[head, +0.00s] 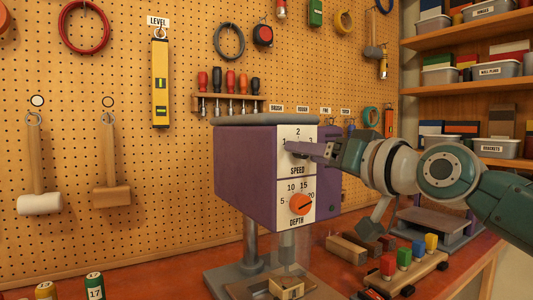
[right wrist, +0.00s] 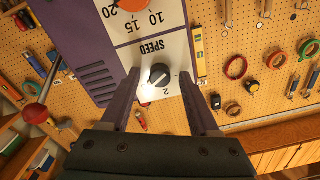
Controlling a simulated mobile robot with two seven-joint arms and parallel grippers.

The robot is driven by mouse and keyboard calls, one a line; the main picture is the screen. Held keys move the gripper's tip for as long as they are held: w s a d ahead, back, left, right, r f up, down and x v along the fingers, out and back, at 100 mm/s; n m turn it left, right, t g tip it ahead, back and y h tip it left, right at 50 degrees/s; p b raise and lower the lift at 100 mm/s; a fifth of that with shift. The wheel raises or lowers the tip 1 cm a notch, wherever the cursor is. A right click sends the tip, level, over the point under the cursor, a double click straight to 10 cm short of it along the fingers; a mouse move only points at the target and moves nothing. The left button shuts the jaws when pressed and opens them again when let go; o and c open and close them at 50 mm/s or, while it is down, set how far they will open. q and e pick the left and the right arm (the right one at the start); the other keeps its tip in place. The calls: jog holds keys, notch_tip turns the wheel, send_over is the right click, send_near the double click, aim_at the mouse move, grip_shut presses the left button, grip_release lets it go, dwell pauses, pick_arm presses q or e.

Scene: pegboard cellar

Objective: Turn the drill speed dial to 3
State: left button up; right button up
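The purple drill housing (head: 245,165) has a white front panel with a SPEED scale above a DEPTH scale. The speed dial (right wrist: 158,77) is a small round knob with a dark middle, seen upside down in the right wrist view. The number 2 shows beside it; its pointer setting is too small to read surely. My left gripper is out of view.
The orange depth dial (head: 300,204) sits just below the speed scale. A wooden toy with coloured pegs (head: 405,270) and wood blocks (head: 347,248) lie on the red bench. A pegboard with hanging tools stands behind, and shelves with bins (head: 500,70) are at right.

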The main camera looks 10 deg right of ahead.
jog(key=v, duration=1)
dwell(0.3)
